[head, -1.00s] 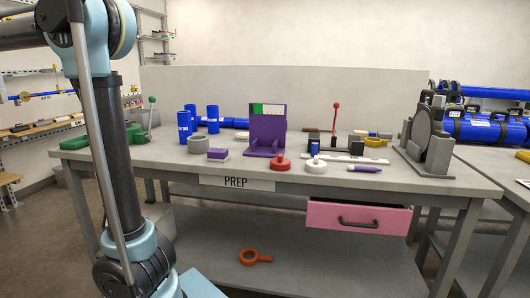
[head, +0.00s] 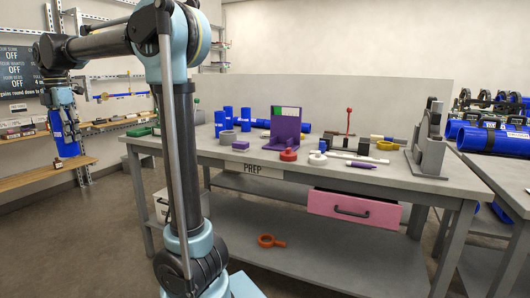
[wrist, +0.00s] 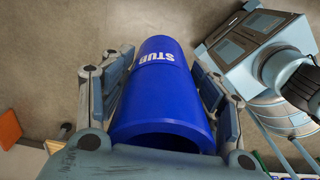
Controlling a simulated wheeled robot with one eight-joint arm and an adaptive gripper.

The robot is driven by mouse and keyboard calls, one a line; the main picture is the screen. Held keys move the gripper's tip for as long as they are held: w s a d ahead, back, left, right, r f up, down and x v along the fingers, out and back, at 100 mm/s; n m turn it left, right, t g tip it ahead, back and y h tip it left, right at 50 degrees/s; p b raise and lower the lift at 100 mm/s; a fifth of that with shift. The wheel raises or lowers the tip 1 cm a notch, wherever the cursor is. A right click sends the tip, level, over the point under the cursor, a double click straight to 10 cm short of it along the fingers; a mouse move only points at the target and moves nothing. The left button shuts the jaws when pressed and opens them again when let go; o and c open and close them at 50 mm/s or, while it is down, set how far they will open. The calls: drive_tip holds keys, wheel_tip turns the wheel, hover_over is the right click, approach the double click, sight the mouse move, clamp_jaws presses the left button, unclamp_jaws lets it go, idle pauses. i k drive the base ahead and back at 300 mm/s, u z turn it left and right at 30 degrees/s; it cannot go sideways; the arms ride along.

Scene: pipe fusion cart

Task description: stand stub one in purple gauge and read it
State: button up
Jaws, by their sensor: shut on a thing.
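My gripper (head: 65,108) is at the far left of the head view, out away from the bench. It is shut on a blue stub (head: 68,140). In the wrist view the stub (wrist: 165,105) lies between the two fingers, its open end toward the camera. It reads "STUB", but its number does not show. The purple gauge (head: 287,127) stands on the prep bench, with a green and white panel at its upper left. I see no stub in it. Several other blue stubs (head: 219,122) stand on the bench to its left.
The prep bench (head: 400,172) has an open pink drawer (head: 352,208) at its front. Red (head: 288,155) and white (head: 317,159) round pieces and a purple marker (head: 361,165) lie near the gauge. A grey clamp-like fixture (head: 430,140) stands at right. Wooden shelves (head: 45,174) are near my gripper.

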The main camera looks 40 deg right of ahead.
sight(283, 145)
drive_tip(key=u, duration=0.05)
drive_tip(key=k, duration=1.3)
drive_tip(key=z, duration=1.4)
drive_tip(key=i, duration=0.85)
drive_tip(key=z, duration=0.05)
